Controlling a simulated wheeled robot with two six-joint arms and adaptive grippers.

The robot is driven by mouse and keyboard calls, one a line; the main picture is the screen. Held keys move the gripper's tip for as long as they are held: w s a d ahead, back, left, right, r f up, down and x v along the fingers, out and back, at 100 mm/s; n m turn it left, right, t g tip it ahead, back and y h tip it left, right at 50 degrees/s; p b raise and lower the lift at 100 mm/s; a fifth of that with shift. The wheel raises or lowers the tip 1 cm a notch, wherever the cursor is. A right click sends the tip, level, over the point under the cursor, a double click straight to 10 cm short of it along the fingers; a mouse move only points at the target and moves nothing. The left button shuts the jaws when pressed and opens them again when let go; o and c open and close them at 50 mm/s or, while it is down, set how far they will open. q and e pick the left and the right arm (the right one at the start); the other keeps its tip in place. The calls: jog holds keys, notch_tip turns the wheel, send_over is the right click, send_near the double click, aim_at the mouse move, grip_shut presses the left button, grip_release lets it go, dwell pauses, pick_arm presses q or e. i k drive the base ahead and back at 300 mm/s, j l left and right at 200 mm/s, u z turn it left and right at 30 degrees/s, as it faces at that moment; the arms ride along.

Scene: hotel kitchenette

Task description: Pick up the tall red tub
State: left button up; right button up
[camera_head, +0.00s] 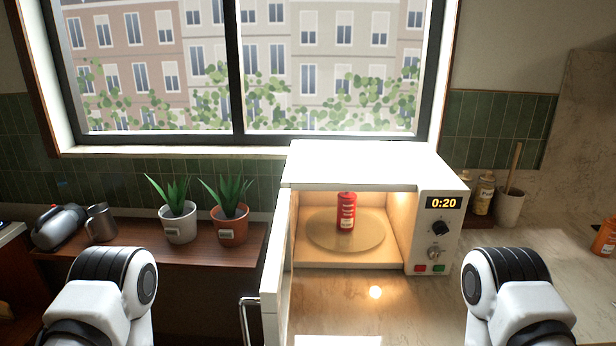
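A tall red tub (346,212) with white lettering stands upright on the round glass turntable (328,236) inside a white microwave (364,166). The microwave's door (274,262) is swung open at its left side, and the lit inside shows. In the head view, only parts of my two arms show, at the lower left and lower right. Both grippers are out of the picture, so whether they are open or shut is hidden.
Two potted plants (178,221) (230,225), a metal mug (100,223) and a grey kettle-like vessel (60,228) stand on the wooden shelf at left. At right are small jars (483,195), a beige cup (510,207) and an orange bottle (605,237). The counter before the microwave is clear.

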aim_at(345, 209)
jog(key=j+z, duration=0.3)
jog(key=j, duration=0.35)
jog(key=j+z, duration=0.25)
jog(key=j, duration=0.4)
